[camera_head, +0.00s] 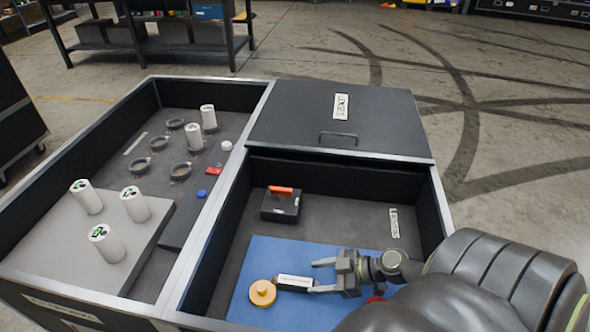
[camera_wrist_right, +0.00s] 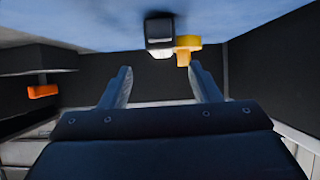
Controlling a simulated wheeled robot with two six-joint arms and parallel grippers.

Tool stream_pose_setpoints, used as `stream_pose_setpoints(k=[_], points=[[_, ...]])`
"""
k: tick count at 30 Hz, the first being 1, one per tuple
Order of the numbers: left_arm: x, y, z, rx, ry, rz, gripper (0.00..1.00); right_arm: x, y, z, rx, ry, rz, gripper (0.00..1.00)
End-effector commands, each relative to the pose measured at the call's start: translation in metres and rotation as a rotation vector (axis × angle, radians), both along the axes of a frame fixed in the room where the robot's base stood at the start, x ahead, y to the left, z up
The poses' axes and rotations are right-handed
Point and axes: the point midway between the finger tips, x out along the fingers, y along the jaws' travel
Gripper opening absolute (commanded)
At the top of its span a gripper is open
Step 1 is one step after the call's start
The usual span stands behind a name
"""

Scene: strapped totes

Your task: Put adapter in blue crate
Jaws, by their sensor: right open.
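I cannot tell for sure which piece is the adapter. A short dark piece with a white label (camera_head: 294,281) lies on a blue mat (camera_head: 255,252) in the right-hand compartment. A round golden-yellow piece (camera_head: 262,292) with a raised knob sits just left of it. My right gripper (camera_head: 314,277) is open and low over the mat, its fingertips at the labelled piece's right end. In the right wrist view the dark piece (camera_wrist_right: 160,30) and the yellow piece (camera_wrist_right: 187,44) show beyond the open fingers (camera_wrist_right: 160,70). No blue crate shows clearly. My left gripper is out of view.
A black box with an orange handle (camera_head: 281,203) stands farther back in this compartment. A red piece (camera_head: 376,299) is partly hidden by my arm. The left compartment (camera_head: 125,290) holds white cylinders, dark rings and small caps. A closed black lid (camera_head: 385,110) covers the back right.

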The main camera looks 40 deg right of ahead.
Motion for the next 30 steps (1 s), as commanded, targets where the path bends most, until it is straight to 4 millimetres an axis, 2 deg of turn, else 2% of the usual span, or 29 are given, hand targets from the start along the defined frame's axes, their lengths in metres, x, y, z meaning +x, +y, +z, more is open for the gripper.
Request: stream_pose_setpoints(k=[7, 17, 26, 30], points=[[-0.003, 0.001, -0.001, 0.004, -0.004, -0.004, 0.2, 0.01, 0.009, -0.006, 0.003, -0.002, -0.002, 0.56], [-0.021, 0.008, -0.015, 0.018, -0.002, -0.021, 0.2, 0.036, 0.032, -0.025, 0.002, -0.001, -0.001, 0.56], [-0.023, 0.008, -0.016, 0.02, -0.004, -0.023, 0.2, 0.038, 0.034, -0.029, 0.0, 0.0, 0.001, 0.56], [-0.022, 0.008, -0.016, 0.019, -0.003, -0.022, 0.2, 0.038, 0.034, -0.029, 0.0, 0.0, 0.0, 0.38]])
